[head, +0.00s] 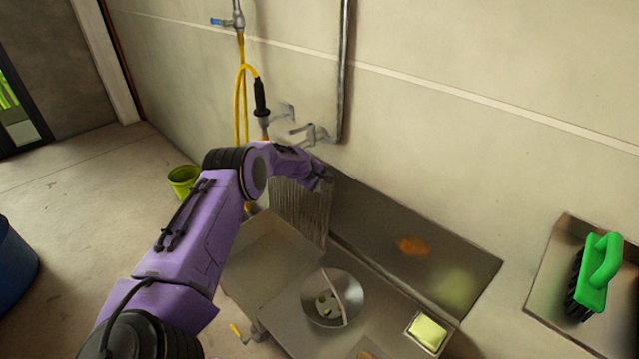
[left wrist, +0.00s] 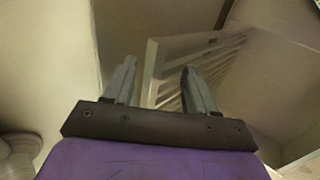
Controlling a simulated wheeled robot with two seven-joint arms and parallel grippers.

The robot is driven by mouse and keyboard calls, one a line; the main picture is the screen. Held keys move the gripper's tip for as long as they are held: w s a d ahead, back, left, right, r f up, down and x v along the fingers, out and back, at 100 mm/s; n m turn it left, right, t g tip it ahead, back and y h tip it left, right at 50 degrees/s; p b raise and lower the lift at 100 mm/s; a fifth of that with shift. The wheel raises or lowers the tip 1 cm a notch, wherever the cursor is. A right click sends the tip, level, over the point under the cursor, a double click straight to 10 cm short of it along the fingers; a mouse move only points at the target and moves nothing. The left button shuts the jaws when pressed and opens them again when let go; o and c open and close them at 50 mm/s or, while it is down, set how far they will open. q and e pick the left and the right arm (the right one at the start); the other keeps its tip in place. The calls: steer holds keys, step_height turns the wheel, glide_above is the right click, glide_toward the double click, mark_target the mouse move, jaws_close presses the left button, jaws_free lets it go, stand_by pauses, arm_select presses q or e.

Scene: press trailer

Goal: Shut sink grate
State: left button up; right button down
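The sink grate (head: 300,212) is a ribbed metal panel standing raised, nearly upright, at the far left end of the steel sink (head: 268,248). My left gripper (head: 325,180) is at the grate's upper right corner, beside the splashback. In the left wrist view the grate (left wrist: 205,45) shows as a pale slatted frame, with its near edge seen between my two fingers (left wrist: 158,82). The fingers are apart. I cannot tell whether either finger touches the grate. My right gripper is not in view.
A metal bowl (head: 348,288) and a yellow sponge in a dish (head: 427,332) are on the steel top. A tap (head: 312,132) and a yellow hose (head: 241,100) are on the wall behind. A green brush (head: 598,270) lies at the right.

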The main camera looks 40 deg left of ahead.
arm_select(q)
steer(key=shift+d+r+p, duration=0.15)
steer(key=shift+d+p, duration=0.1)
steer(key=shift+p, duration=0.05)
steer(key=shift+s+f+p, duration=0.3)
steer(key=shift+s+p, duration=0.1)
steer(key=shift+p, duration=0.2)
steer(key=shift+s+f, duration=0.15)
steer(key=shift+s, duration=0.2)
steer(key=s+p, duration=0.1)
steer(key=s, duration=0.1)
steer(key=s+a, duration=0.1)
steer(key=s, duration=0.1)
steer(key=shift+f+p, duration=0.1)
steer(key=shift+p, duration=0.25)
steer(key=s+p, duration=0.1)
steer(key=s, duration=0.5)
steer(key=shift+a+f+p, duration=0.15)
steer(key=shift+a+p, duration=0.15)
